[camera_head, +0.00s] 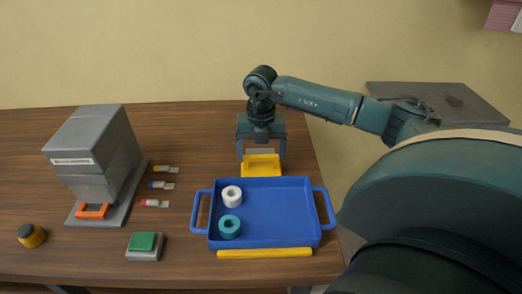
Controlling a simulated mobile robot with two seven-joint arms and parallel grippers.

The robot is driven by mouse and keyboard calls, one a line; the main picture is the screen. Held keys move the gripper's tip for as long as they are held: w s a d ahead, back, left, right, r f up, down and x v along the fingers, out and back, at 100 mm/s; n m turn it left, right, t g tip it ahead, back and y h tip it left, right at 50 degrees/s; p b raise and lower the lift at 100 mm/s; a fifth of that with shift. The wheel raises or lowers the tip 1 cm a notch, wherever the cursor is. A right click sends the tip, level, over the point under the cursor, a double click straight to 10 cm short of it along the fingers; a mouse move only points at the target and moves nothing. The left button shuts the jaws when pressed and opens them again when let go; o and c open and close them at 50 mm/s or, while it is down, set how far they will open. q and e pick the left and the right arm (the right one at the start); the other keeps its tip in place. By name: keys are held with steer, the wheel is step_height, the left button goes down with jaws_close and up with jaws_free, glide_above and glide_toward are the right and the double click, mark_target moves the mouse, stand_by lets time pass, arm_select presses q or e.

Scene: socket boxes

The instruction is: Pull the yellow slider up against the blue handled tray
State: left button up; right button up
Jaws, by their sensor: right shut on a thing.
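The yellow slider (261,168) is at the back edge of the blue handled tray (283,242). From this angle its front edge meets the tray's back rim in the picture; I cannot tell whether they touch. My right gripper (261,152) points down over the slider, with a finger on each side, and is shut on it. The tray lies flat, with a handle at each side. It holds a white ring (232,191) and a teal ring (229,221) in its left part. My left gripper is not in view.
A yellow bar (265,252) lies along the tray's front side. A grey machine with an orange handle (92,211), several small coloured connectors (160,185), a green button box (145,242) and a yellow-black knob (31,235) stand to the left. A grey surface (440,98) is behind my right arm.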

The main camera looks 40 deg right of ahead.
mark_target(261, 156)
steer(key=o, duration=1.2)
steer(key=shift+o, duration=0.2)
step_height(261, 156, up, 13)
